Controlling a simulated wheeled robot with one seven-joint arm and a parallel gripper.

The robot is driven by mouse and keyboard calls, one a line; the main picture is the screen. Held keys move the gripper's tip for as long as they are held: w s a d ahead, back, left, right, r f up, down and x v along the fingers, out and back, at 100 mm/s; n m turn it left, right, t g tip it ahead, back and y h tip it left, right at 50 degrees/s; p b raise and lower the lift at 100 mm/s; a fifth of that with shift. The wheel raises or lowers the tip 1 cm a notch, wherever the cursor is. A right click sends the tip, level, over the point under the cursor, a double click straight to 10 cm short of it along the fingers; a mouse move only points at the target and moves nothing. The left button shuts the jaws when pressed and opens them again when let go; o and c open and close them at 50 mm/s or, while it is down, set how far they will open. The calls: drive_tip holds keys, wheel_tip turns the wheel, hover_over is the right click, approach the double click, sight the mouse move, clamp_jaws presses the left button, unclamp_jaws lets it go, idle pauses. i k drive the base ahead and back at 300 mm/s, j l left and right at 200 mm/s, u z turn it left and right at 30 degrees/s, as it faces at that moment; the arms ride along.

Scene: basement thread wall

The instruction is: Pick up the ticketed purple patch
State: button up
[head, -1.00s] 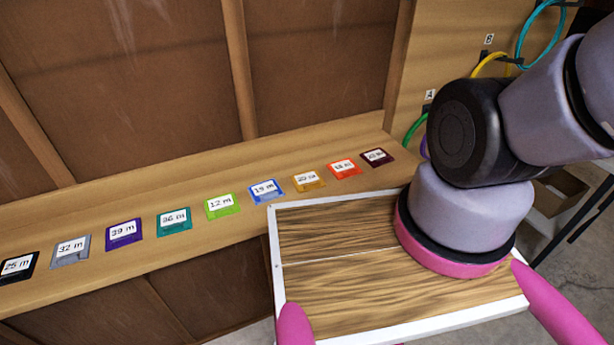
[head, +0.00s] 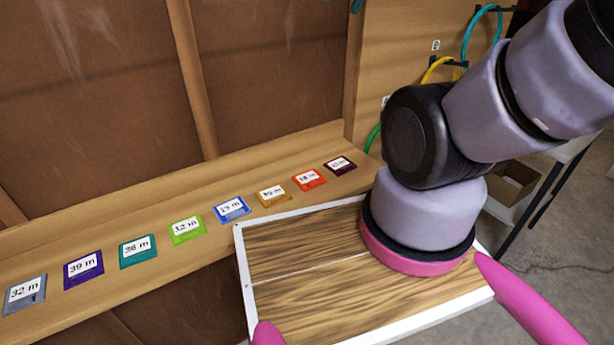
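The purple patch (head: 84,283) lies flat on the wooden ledge at the left in the head view. Its white ticket reads 39 m. It sits between a grey patch (head: 25,309) ticketed 32 m and a teal patch (head: 138,266). Nothing covers it or touches it. My arm rises from its mount and runs out of the picture at the upper right.
The ledge (head: 210,262) also carries a green patch (head: 187,240), blue patch (head: 232,219), amber patch (head: 272,204), orange-red patch (head: 309,187) and dark maroon patch (head: 340,172). A brown panelled wall (head: 90,90) stands behind. Coloured hose loops (head: 484,30) hang at the upper right.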

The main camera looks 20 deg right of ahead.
sight(81, 271)
drive_tip(key=u, duration=1.75)
